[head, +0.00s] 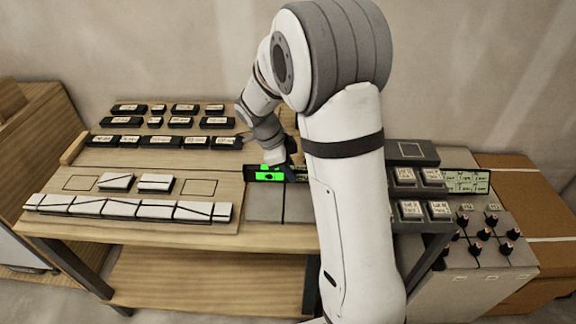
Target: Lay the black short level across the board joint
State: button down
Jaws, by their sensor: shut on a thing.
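The black short level (254,177), with a bright green face, is at the back edge of two grey board pieces on the bench. My gripper (284,167) is shut on it from above. The level's right end is partly hidden by my arm. The board joint (284,207) shows as a thin dark line between the left grey board (264,205) and the right grey board (300,207). I cannot tell whether the level touches the boards or hangs just above them.
Several black labelled blocks (160,141) stand in rows at the back left. White tiles (120,208) line a wooden panel (215,175) at the front left. Grey labelled blocks (410,210) and a knobbed panel (490,260) are at the right. My arm hides the bench's middle right.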

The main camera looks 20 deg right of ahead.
jog(key=shift+f+b, duration=1.15)
jog(key=shift+f, duration=2.05)
jog(key=shift+f, duration=0.15)
jog(key=c, duration=1.2)
grip_release()
